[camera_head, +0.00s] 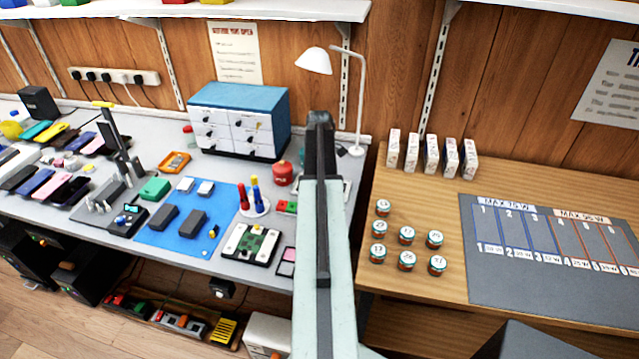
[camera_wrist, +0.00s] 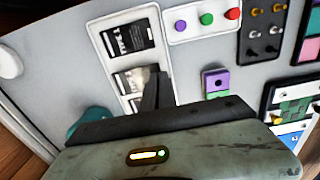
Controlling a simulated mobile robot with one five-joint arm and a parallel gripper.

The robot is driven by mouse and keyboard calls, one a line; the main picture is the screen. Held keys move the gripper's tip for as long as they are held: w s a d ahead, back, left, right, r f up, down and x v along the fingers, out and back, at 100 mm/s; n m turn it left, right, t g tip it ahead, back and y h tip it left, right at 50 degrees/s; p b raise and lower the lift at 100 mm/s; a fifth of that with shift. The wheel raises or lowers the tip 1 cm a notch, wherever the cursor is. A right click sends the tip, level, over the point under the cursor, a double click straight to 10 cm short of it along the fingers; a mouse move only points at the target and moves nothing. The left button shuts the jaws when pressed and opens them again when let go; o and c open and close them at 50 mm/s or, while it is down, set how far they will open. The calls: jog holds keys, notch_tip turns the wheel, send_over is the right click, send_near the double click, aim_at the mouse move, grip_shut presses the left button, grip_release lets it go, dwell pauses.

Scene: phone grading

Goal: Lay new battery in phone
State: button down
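My gripper (camera_head: 320,125) is over the right end of the grey workbench, seen from behind along my pale arm. In the wrist view its dark fingers (camera_wrist: 155,88) reach over a white tray (camera_wrist: 108,72) holding black labelled flat pieces that look like batteries. One battery (camera_wrist: 128,38) lies in the far slot. Another battery (camera_wrist: 130,80) is partly behind the fingers. Whether the fingers grip anything is unclear. In the head view, two dark phone-like slabs, one on the left (camera_head: 162,218) and one on the right (camera_head: 191,223), lie on the blue mat (camera_head: 150,238).
A drawer cabinet (camera_head: 238,120) and a lamp (camera_head: 315,62) stand behind. A green board (camera_head: 250,243) and a screwdriver stand (camera_head: 257,208) are left of my arm. The wooden table (camera_head: 420,300) at right holds several jars and boxes. A purple block (camera_wrist: 215,82) is right of the fingers.

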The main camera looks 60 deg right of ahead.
jog(key=shift+r+p, duration=1.4)
jog(key=shift+r, duration=0.25)
